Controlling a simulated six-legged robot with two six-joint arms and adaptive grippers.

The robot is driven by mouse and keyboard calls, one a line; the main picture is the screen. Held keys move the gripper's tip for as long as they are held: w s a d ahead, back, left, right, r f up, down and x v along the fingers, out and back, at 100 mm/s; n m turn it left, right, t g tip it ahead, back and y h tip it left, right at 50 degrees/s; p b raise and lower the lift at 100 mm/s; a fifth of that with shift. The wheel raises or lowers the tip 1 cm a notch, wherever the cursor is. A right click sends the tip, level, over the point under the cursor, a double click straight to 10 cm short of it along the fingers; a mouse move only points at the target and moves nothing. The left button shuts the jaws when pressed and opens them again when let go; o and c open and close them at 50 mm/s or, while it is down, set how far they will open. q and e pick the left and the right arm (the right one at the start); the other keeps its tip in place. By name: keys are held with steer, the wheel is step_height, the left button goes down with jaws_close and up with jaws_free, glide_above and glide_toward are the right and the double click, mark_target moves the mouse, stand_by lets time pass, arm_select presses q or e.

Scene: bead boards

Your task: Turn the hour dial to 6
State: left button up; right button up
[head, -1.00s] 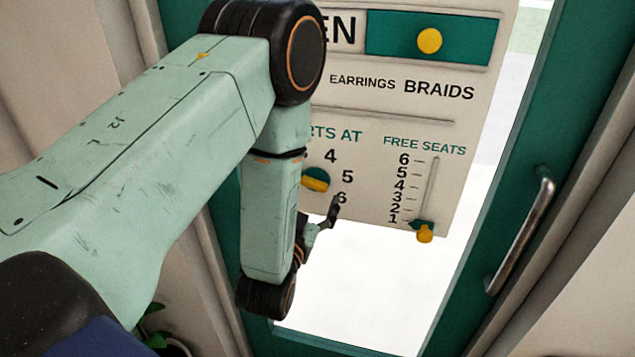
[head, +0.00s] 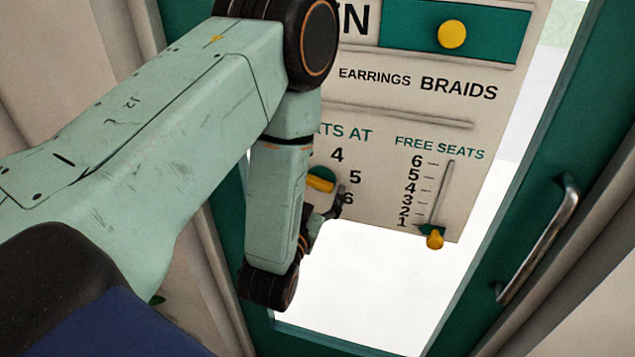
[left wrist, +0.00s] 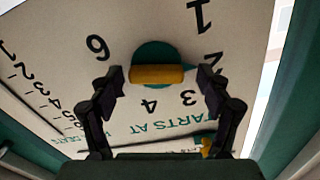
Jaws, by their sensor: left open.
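The hour dial is a green disc (left wrist: 152,54) with a yellow bar handle (left wrist: 157,75), under "STARTS AT" on the white board. In the head view the yellow handle (head: 321,184) shows partly behind my arm, one end towards the 5 (head: 355,177). The 6 (head: 348,198) is below it, partly covered by a fingertip; in the left wrist view the 6 (left wrist: 97,47) is clear. My left gripper (left wrist: 160,78) is open, one finger beyond each end of the handle, with small gaps visible. It also shows in the head view (head: 328,205). My right gripper is not in view.
The board also carries a free-seats slider (head: 435,240) with a yellow knob at the bottom, and a yellow knob (head: 452,34) on a green strip at the top. A green door frame with a metal handle (head: 540,240) stands to the right.

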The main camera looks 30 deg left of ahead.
arm_select(q)
steer(key=shift+w, duration=0.15)
steer(key=shift+d, duration=0.3)
steer(key=shift+c, duration=0.2)
steer(key=shift+s+d+r, duration=0.15)
steer(key=shift+s+r, duration=0.05)
steer(key=shift+s, duration=0.15)
steer(key=c, duration=0.3)
steer(key=shift+w+a+f, duration=0.15)
steer(key=shift+a, duration=0.2)
steer(key=c, duration=0.5)
steer(key=shift+d, duration=0.15)
steer(key=c, duration=0.3)
